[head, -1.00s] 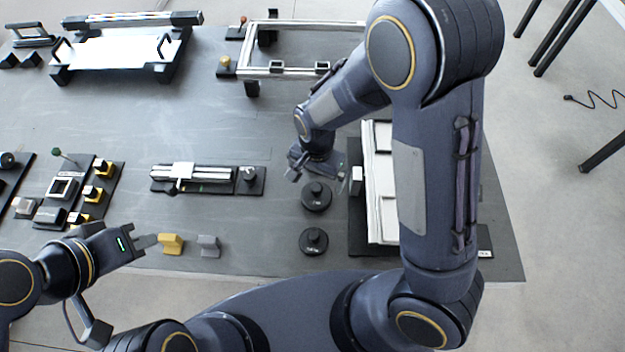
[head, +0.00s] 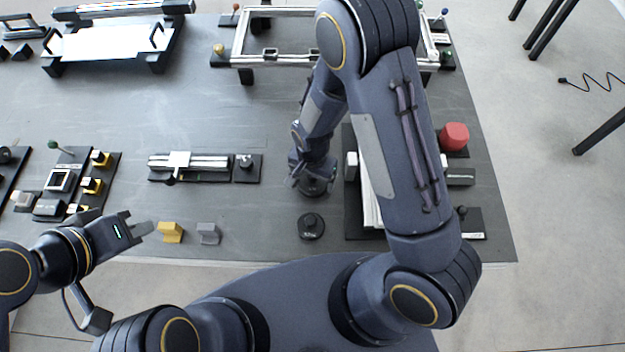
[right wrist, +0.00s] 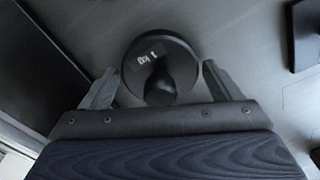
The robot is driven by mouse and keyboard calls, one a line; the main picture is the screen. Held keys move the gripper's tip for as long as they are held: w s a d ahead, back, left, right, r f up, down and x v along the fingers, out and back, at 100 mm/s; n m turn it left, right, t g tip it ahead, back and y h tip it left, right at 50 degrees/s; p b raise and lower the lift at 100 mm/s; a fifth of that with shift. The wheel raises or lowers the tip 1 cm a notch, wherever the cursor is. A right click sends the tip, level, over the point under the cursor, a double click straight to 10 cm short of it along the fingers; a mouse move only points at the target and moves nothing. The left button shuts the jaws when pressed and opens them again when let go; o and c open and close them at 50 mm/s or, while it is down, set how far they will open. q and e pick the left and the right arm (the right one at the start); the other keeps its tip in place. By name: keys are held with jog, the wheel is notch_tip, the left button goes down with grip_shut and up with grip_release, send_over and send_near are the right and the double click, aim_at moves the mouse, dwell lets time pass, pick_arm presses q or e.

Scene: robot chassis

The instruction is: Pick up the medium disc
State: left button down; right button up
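Two round black discs with knobs are on the table. The far disc (head: 316,187) is partly hidden under my right gripper (head: 313,180); the near disc (head: 311,226) lies closer to me, in full view. In the right wrist view, a black disc (right wrist: 178,46) with a knob and a small white label lies between the spread fingers of my right gripper (right wrist: 160,85), which is open and empty. I cannot tell from size which disc is the medium one. My left gripper (head: 140,226) is at the left, beside the yellow block, away from the discs.
A yellow block (head: 171,233) and a grey block (head: 208,233) sit near the front edge. A rail fixture (head: 188,163) is left of the discs. A dark base with white panels (head: 368,200) is close on the right, partly behind my arm. A red block (head: 454,137) stands beyond it.

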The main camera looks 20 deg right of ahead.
jog(key=c, duration=1.4)
jog(key=shift+w+r, duration=0.1)
jog(key=shift+r, duration=0.05)
jog(key=shift+r, duration=1.5)
jog(key=s+r, duration=0.3)
jog(key=s, duration=0.1)
jog(key=s+r, duration=0.3)
jog(key=s, duration=0.2)
jog(key=s+r, duration=0.3)
jog(key=s, duration=0.2)
jog(key=shift+a+r, duration=0.25)
jog(key=shift+r, duration=0.15)
